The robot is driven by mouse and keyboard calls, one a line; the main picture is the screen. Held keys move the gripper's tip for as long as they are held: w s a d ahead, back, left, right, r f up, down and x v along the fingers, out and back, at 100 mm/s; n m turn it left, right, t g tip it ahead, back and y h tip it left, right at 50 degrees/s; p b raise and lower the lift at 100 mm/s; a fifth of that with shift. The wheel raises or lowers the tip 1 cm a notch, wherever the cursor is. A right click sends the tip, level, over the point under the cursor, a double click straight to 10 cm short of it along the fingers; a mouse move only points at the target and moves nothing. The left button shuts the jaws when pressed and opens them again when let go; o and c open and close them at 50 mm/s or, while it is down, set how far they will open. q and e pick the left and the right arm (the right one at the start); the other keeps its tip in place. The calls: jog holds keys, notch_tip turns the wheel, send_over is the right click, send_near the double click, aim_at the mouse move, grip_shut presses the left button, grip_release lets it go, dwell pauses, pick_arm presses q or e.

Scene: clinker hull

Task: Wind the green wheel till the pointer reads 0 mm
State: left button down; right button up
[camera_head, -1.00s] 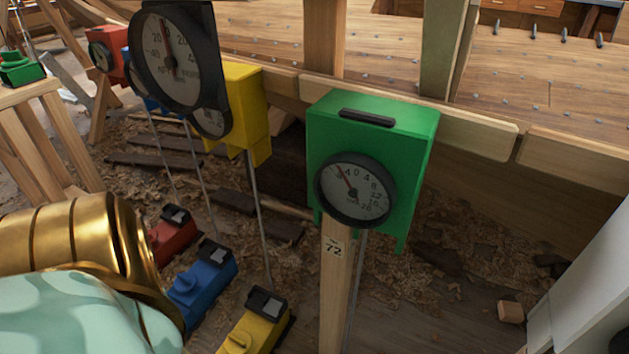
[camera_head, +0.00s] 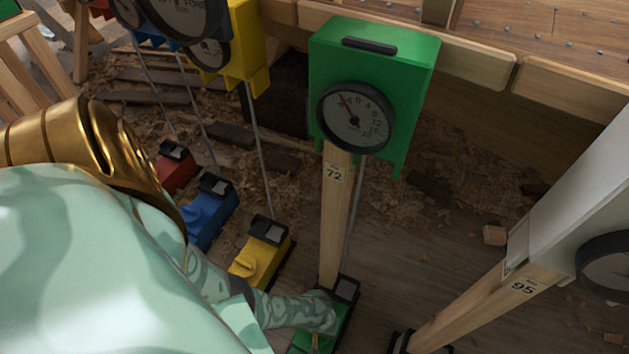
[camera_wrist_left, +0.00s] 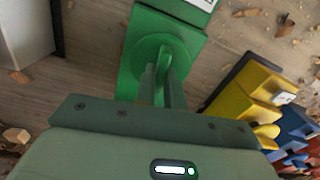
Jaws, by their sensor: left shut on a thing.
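The green gauge box (camera_head: 372,60) stands on a wooden post marked 72. On its round dial (camera_head: 357,118) the red pointer leans up and left, to the left of the 0. A rod runs from the box down to a green base (camera_head: 344,318) on the floor, partly hidden by my left arm. My left gripper (camera_head: 316,338) is down at this base. In the left wrist view the green wheel (camera_wrist_left: 150,57) has a raised grip, and my left gripper (camera_wrist_left: 166,88) is shut on it. My right gripper is out of view.
Yellow (camera_head: 262,252), blue (camera_head: 210,212) and red (camera_head: 176,170) bases stand in a row left of the green one. A post marked 95 (camera_head: 480,308) slants in at the right beside a pale box. Planking lies behind, and shavings cover the floor.

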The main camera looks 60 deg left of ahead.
pick_arm(q)
jog(key=m, duration=0.3)
jog(key=shift+m, duration=1.6)
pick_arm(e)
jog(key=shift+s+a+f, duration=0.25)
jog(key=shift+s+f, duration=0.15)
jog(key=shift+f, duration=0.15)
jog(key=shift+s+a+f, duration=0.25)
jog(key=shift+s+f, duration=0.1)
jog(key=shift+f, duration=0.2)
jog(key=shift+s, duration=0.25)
pick_arm(q)
jog(key=c, duration=1.5)
grip_release()
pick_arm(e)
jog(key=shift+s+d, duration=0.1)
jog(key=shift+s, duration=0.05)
pick_arm(q)
jog(key=shift+r+p, duration=0.1)
jog(key=shift+p, duration=0.25)
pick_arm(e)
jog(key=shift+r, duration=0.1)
